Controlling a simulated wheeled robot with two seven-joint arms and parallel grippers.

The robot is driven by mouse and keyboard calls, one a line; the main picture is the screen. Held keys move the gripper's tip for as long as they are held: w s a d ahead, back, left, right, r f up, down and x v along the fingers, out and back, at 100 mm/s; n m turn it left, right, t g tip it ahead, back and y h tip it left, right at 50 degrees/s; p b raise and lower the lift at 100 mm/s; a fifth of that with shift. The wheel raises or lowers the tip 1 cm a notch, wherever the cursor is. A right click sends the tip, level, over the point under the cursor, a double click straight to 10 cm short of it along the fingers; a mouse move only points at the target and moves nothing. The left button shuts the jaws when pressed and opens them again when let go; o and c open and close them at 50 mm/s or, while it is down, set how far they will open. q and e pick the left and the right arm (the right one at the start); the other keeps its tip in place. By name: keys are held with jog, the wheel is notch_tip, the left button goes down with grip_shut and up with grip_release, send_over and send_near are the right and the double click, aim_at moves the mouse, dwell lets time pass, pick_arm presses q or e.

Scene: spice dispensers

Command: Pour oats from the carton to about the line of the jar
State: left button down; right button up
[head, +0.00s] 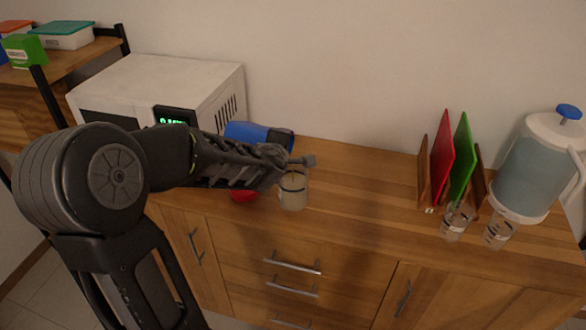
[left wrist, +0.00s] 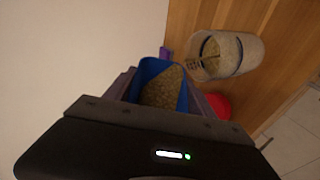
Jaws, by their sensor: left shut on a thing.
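The clear jar (head: 293,190) stands on the wooden counter just below the gripper. In the left wrist view the jar (left wrist: 250,52) holds oats and has a dark line around its wall. The exact oat level against the line is hard to tell. My right gripper is out of view.
A red object (head: 243,196) sits left of the jar, partly hidden by my arm. A white microwave (head: 165,88) stands behind my arm. Cutting boards (head: 441,158), two glasses (head: 456,220) and a pitcher (head: 533,170) stand at the right. The counter's middle is clear.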

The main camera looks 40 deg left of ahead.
pick_arm(q)
jog(key=shift+s+a+f+n+h+b, duration=0.1)
jog(key=shift+a+f+n+h+b, duration=0.1)
jog(key=shift+a+n+h+b, duration=0.3)
jog(key=shift+a+f+n+h+b, duration=0.15)
jog(key=shift+a+n+h+b, duration=0.25)
jog(key=shift+a, duration=0.3)
jog(key=shift+r, duration=0.15)
jog(key=shift+d, duration=0.1)
